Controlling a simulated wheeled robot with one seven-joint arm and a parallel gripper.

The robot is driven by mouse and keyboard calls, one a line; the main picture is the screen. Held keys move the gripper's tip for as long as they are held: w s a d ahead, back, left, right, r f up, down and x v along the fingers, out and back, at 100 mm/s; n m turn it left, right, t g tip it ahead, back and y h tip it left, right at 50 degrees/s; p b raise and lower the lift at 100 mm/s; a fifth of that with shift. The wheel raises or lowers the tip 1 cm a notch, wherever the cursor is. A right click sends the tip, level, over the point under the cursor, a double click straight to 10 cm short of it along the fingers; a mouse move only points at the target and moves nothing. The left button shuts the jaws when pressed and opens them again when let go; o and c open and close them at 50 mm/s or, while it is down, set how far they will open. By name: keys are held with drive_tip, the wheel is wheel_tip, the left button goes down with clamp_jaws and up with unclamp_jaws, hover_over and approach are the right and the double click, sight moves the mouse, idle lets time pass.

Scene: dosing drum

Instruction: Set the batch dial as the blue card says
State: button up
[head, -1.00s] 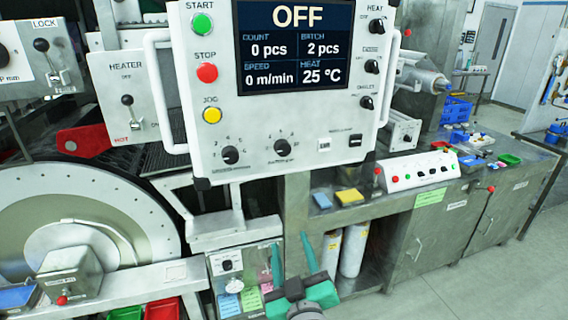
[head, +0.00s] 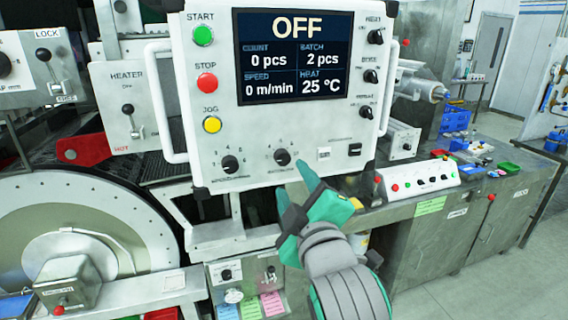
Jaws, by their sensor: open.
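The white control panel (head: 290,115) has a screen (head: 293,55) reading OFF, count 0 pcs, batch 2 pcs, speed 0 m/min and heat 25 °C. Two black dials sit along its lower edge, a left dial (head: 230,164) and a right dial (head: 282,157). Their labels are too small to tell which is the batch dial. A blue card (head: 228,312) is low on the grey box below the panel; its writing is unreadable. My gripper (head: 292,182) is open and empty, with teal fingers just below and right of the right dial, seemingly not touching it.
Green, red and yellow push buttons (head: 207,83) line the panel's left side, with several small knobs (head: 371,76) on the right. White handles (head: 160,105) stick out on both sides. A steel counter (head: 430,205) with a switch box (head: 420,180) stands at right.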

sight(282, 160)
drive_tip(key=x, duration=0.8)
drive_tip(key=shift+w+d, duration=0.15)
drive_tip(key=shift+w+a, duration=0.35)
drive_tip(key=shift+w, duration=0.3)
drive_tip(key=shift+s, duration=0.1)
drive_tip(key=c, duration=1)
